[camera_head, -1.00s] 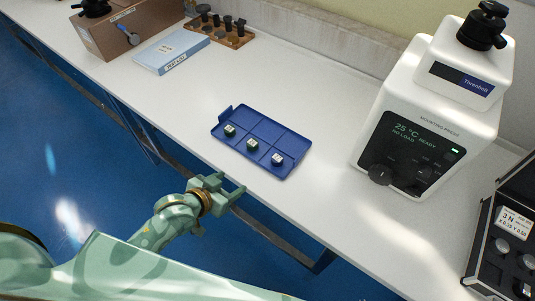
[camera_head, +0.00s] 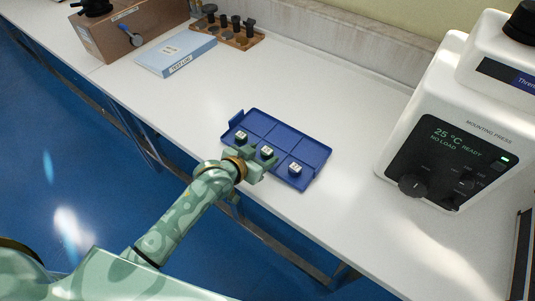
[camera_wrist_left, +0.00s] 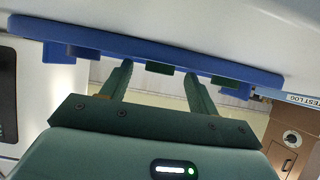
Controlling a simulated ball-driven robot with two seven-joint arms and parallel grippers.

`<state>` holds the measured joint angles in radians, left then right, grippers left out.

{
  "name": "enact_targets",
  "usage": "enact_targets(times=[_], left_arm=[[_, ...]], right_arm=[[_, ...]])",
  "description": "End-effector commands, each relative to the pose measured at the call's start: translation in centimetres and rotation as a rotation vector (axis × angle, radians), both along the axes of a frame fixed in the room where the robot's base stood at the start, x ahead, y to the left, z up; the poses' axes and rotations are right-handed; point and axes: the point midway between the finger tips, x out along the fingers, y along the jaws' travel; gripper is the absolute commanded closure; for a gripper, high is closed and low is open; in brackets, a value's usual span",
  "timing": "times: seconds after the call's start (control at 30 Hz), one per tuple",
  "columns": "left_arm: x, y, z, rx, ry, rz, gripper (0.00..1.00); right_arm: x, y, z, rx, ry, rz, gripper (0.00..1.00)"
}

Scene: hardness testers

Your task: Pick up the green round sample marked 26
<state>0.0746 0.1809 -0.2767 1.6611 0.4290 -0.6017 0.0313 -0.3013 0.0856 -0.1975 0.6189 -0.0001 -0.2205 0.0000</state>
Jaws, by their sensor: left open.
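A blue tray (camera_head: 311,153) with compartments lies near the table's front edge and holds three small samples with white tops. The left sample (camera_head: 241,138) and middle sample (camera_head: 266,152) look green; the right sample (camera_head: 295,169) looks blue. Their marks are too small to read, so I cannot tell which is 26. My left gripper (camera_head: 260,159) is open at the tray's front side, close to the middle sample. In the left wrist view, its two fingers (camera_wrist_left: 159,82) stand apart, with the middle sample (camera_wrist_left: 160,69) showing between them. My right gripper is not in view.
The white mounting press (camera_head: 437,135) stands on the right. A blue test log binder (camera_head: 176,53), a wooden rack (camera_head: 240,40) with dark pieces and a brown box (camera_head: 130,30) are at the back left. The table between them is clear.

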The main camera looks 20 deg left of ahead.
Motion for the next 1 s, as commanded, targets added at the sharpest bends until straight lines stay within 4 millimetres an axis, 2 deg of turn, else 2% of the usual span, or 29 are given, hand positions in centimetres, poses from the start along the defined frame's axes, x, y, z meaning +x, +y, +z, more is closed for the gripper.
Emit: enact_targets(times=[0.03, 0.13, 0.37, 0.53, 0.57, 1.0], left_arm=[[0.65, -0.25, -0.81, -0.001, 0.002, 0.001, 0.40], [1.40, -0.48, -1.06, 0.001, 0.001, 0.001, 0.40], [1.54, -0.52, -0.88, 0.001, 0.000, 0.000, 0.40], [1.53, -0.51, -0.88, 0.001, 0.000, 0.000, 0.84], [1.53, -0.51, -0.88, 0.001, 0.000, 0.000, 0.90], [1.50, -0.45, -0.24, 0.001, -0.002, 0.001, 0.90]], right_arm=[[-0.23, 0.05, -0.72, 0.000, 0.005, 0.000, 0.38], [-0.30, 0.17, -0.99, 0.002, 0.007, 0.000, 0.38], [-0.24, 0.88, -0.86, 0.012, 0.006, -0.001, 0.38], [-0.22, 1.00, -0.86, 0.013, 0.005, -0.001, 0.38], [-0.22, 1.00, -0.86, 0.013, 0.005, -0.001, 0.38], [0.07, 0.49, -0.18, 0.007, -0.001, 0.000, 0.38]])
